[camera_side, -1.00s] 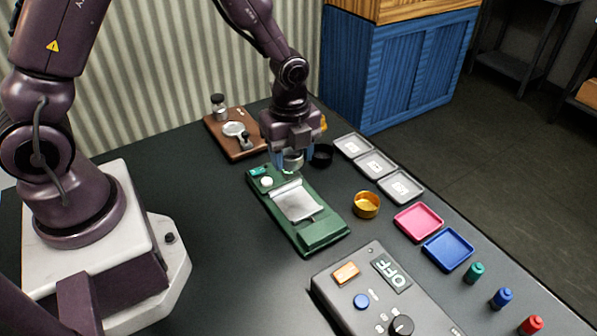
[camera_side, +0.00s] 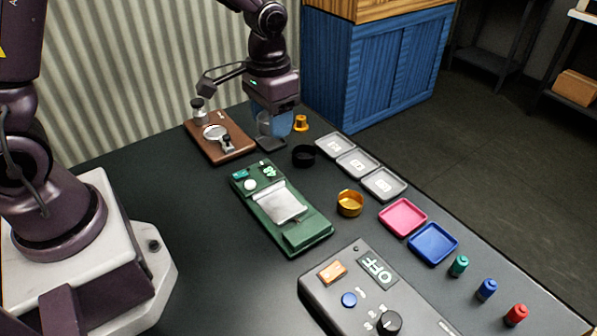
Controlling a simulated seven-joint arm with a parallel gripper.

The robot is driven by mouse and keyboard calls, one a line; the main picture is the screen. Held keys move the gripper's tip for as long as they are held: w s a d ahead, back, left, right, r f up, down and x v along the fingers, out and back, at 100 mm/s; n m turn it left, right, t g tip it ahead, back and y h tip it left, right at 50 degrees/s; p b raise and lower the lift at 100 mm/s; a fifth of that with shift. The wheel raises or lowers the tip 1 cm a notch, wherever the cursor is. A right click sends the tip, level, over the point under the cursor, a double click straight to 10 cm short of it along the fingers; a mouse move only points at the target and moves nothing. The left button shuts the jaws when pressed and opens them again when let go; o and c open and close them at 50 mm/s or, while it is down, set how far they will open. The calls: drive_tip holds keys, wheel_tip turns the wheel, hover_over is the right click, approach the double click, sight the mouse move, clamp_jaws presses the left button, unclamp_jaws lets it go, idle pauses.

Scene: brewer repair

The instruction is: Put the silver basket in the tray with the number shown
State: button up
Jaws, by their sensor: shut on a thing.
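My gripper (camera_side: 271,130) is at the back of the table, pointing down, with its bluish fingers shut on the silver basket (camera_side: 265,123). The basket is mostly hidden by the fingers, low over the table beside a small dark plate. Three grey trays stand in a row to the right: a far one (camera_side: 335,147), a middle one (camera_side: 360,163) and a near one (camera_side: 384,184). Each has a white number label, too small to read surely. The green device (camera_side: 281,215) has a silver plate and a small lit display (camera_side: 268,170) whose characters I cannot read.
A black basket (camera_side: 303,156) and a gold piece (camera_side: 300,123) are close right of my gripper. A gold basket (camera_side: 350,203), pink tray (camera_side: 403,216) and blue tray (camera_side: 433,243) are nearer. A brown board (camera_side: 219,137) with a portafilter is left. A grey control box (camera_side: 365,290) is in front.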

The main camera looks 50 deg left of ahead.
drive_tip(key=w+d+f+m, duration=0.1)
drive_tip(key=w+f+m, duration=0.1)
drive_tip(key=w+f, duration=0.3)
drive_tip(key=m, duration=0.1)
hover_over(358, 165)
drive_tip(key=f, duration=0.7)
drive_tip(key=shift+s+f, duration=0.2)
drive_tip(key=shift+s, duration=0.15)
drive_tip(key=shift+w+f, duration=0.25)
drive_tip(key=shift+f, duration=0.15)
drive_tip(key=shift+w+f, duration=0.1)
drive_tip(key=shift+f, duration=1.5)
drive_tip(key=shift+f, duration=0.6)
drive_tip(key=o, duration=1)
